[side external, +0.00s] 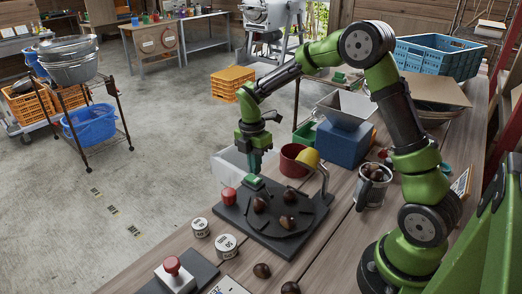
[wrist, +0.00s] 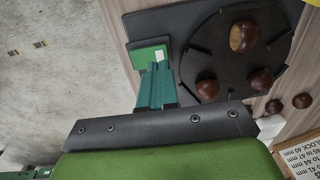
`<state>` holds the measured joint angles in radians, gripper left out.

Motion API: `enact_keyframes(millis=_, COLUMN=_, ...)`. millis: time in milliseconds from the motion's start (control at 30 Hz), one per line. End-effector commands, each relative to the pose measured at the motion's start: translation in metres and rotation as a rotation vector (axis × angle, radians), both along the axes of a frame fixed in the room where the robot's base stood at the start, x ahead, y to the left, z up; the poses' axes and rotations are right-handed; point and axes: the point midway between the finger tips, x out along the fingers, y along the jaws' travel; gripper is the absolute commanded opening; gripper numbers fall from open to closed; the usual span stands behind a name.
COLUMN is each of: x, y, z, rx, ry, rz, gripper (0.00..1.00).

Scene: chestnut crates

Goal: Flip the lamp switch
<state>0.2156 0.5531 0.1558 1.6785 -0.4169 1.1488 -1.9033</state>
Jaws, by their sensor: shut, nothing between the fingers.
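A green rocker-like switch (side external: 253,184) sits at the far left corner of a dark base plate (side external: 265,236); I take it for the lamp switch. In the wrist view the switch (wrist: 146,57) shows a green face with a small white part. A yellow lamp head (side external: 307,158) on a bent stalk stands at the plate's right side. My gripper (side external: 256,172) is shut and empty, pointing down at the switch. In the wrist view its green fingertips (wrist: 160,70) overlap the switch's near edge; I cannot tell whether they touch it.
A round dark disc (wrist: 235,55) with several chestnuts lies beside the switch. A red knob (side external: 229,196) stands close left of it. A dark red bowl (side external: 292,160), a blue box (side external: 343,145) and a metal mug (side external: 372,187) stand behind and right.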

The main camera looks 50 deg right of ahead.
Motion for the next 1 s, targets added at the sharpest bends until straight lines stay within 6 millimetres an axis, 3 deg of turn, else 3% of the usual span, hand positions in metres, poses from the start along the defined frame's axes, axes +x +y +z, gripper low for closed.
enact_keyframes(millis=233, x=-0.002, y=0.0, z=-0.023, rx=0.0, ry=0.001, rz=-0.001, gripper=0.0)
enact_keyframes(millis=1000, x=-0.003, y=0.0, z=-0.031, rx=-0.001, ry=0.004, rz=0.001, gripper=0.0)
